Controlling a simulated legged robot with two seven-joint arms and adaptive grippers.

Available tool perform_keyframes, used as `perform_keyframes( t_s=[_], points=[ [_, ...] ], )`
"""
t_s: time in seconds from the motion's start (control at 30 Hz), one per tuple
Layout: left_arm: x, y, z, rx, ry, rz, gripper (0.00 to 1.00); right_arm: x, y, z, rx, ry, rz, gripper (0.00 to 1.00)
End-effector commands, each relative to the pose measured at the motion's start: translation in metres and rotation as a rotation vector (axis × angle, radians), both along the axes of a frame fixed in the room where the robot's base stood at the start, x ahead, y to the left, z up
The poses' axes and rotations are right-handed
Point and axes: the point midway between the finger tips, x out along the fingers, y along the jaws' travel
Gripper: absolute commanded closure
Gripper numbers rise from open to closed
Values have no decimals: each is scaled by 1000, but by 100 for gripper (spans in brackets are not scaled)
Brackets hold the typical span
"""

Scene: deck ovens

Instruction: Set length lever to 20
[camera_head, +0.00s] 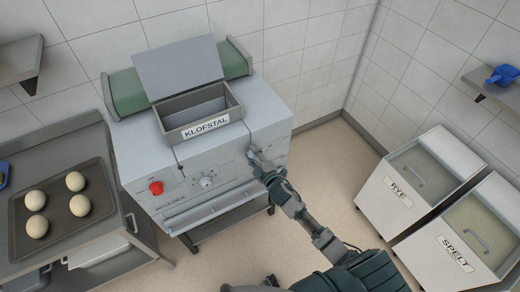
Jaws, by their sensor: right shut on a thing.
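The grey dough machine (140,150) stands against the tiled wall, with a hopper labelled KLOFSTAL on top. Its front panel carries a red knob (156,188) at the left and a round dial (206,182) in the middle. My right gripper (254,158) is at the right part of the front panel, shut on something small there. I take this to be the length lever, but the gripper hides it. The scale marks and the set value are too small to read. My left gripper does not show.
A steel table at the left holds a dark tray (62,238) with several dough balls. Bins labelled RYE (402,196) and SPELT (456,254) stand at the right. A blue scoop (503,75) lies on a wall shelf. Floor between the machine and the bins is clear.

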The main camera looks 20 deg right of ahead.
Motion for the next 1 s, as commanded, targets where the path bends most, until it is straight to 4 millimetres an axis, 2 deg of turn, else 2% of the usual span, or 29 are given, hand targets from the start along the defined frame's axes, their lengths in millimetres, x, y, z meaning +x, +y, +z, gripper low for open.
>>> perform_keyframes(
  t_s=[0.33, 0.87, 0.9, 1.0],
  points=[
    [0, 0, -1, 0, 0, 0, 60, -1, 18, -11, -141, -8, -3, 100],
    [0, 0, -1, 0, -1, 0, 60, -2, 21, -14, -172, -7, -1, 100],
    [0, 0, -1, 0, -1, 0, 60, -2, 21, -14, -172, -7, -1, 59],
    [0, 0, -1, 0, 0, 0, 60, -2, 21, -14, -171, -8, -1, 34]
  ],
)
